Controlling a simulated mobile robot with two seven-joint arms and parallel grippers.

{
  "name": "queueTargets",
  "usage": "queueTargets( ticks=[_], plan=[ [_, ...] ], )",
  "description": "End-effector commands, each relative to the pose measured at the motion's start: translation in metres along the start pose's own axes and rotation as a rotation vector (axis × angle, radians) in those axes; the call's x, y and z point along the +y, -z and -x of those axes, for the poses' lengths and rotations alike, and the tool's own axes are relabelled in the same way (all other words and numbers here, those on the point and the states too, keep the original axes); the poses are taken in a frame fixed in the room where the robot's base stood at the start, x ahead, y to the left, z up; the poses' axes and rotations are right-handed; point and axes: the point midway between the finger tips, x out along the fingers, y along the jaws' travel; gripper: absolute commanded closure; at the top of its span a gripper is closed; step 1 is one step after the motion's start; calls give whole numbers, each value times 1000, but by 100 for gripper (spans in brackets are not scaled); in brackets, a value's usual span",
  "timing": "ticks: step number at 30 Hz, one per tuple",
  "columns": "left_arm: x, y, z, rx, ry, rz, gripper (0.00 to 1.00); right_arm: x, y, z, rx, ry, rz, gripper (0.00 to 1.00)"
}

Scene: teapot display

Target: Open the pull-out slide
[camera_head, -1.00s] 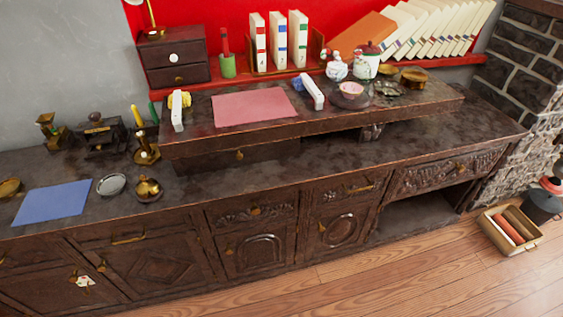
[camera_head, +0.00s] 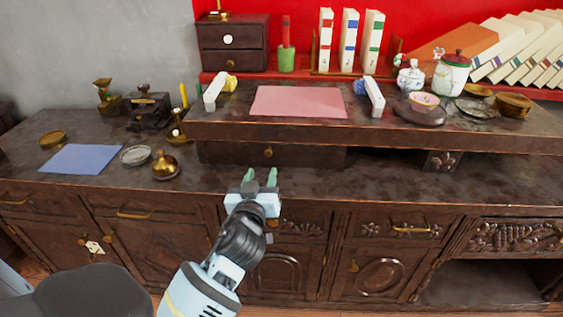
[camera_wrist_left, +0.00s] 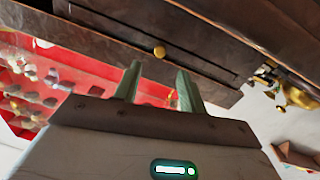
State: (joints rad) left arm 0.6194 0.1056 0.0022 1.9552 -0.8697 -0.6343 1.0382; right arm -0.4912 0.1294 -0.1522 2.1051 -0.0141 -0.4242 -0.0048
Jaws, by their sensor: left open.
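The pull-out slide is most likely the low dark wooden front (camera_head: 225,153) under the raised shelf, with a small round brass knob (camera_head: 268,152). It looks closed, flush in its frame. In the left wrist view the front (camera_wrist_left: 110,42) runs slanting across the top, and its knob (camera_wrist_left: 160,52) appears between the fingertips, with a gap. My left gripper (camera_head: 260,176) is open and empty, its green fingers pointing at the knob from in front and slightly below. The fingers also show in the left wrist view (camera_wrist_left: 158,72). My right gripper is not in view.
The raised shelf (camera_head: 220,130) overhangs the slide and carries a pink mat (camera_head: 298,101), white blocks and a teapot. A brass pot (camera_head: 165,166) and a blue mat (camera_head: 82,159) lie left on the counter. The counter right of my gripper is clear.

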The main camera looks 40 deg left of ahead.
Motion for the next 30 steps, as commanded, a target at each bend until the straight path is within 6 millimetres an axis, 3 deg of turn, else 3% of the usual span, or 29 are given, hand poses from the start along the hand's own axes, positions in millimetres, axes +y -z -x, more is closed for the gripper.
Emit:
queueTargets(
  ticks=[5, 18, 30],
  plan=[
    [1, 1, -13, 1, -2, -2, 59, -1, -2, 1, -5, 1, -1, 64],
    [0, 0, -70, -1, -2, -3, 59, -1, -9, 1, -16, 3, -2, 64],
    [0, -1, -78, -2, -2, -1, 59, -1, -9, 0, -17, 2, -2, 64]
  ],
)
